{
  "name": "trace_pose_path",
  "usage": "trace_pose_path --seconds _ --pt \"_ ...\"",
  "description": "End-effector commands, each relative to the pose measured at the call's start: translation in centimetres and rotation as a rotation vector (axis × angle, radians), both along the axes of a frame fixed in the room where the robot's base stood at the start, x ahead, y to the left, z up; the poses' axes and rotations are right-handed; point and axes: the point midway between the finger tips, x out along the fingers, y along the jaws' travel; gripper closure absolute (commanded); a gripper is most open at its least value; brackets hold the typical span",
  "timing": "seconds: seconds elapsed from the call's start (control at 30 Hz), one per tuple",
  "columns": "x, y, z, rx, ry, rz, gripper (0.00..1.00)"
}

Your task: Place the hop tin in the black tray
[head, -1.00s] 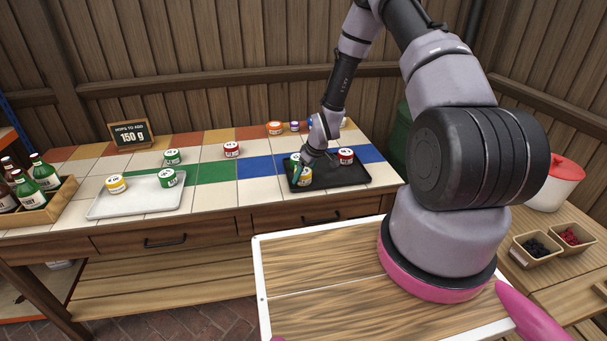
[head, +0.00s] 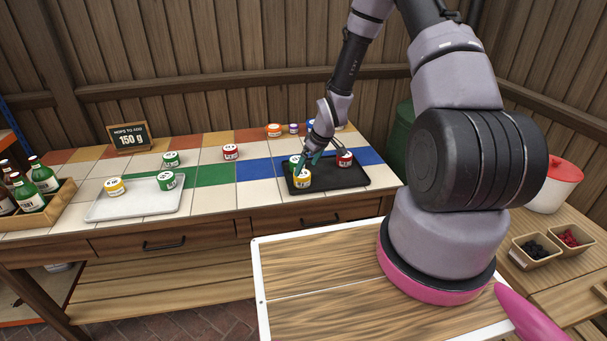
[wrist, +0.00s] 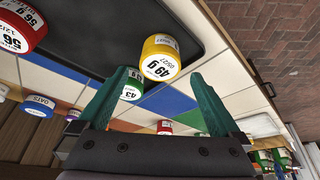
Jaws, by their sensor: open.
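The black tray (head: 350,180) lies on the tiled counter. A yellow-banded tin (head: 303,179) stands upright at its front left, and a red tin (head: 344,158) stands at its back right. Another tin (head: 294,160) shows behind the yellow one, partly hidden by my gripper. My gripper (head: 312,164) is open over the tray's left part. In the wrist view the yellow tin (wrist: 160,57), marked 49 g, shows beyond and between the parted fingertips (wrist: 161,74), apart from them. A green tin (wrist: 132,87) marked 43 is partly behind one finger. The red tin (wrist: 18,30) reads 56 g.
A light tray (head: 135,203) with a yellow tin (head: 115,187) and a green tin (head: 166,180) is at left. Another green tin (head: 171,159) and a red tin (head: 231,152) stand on the tiles. A sign (head: 130,137) reads 150 g. Bottles (head: 42,176) stand far left.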

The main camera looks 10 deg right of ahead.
Motion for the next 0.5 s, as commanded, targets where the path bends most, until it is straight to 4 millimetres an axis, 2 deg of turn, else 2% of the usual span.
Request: trace_pose_path --seconds 0.03,0.2,0.33,0.5 --pt "-0.3 -0.3 1.2 0.0 -0.002 -0.002 0.0" --pt "-1.2 -1.0 3.9 0.0 -0.002 -0.003 0.0" --pt "-1.6 -1.2 5.0 0.001 -0.001 -0.001 0.0" --pt "-1.8 -1.3 5.4 0.0 0.0 0.0 0.0"
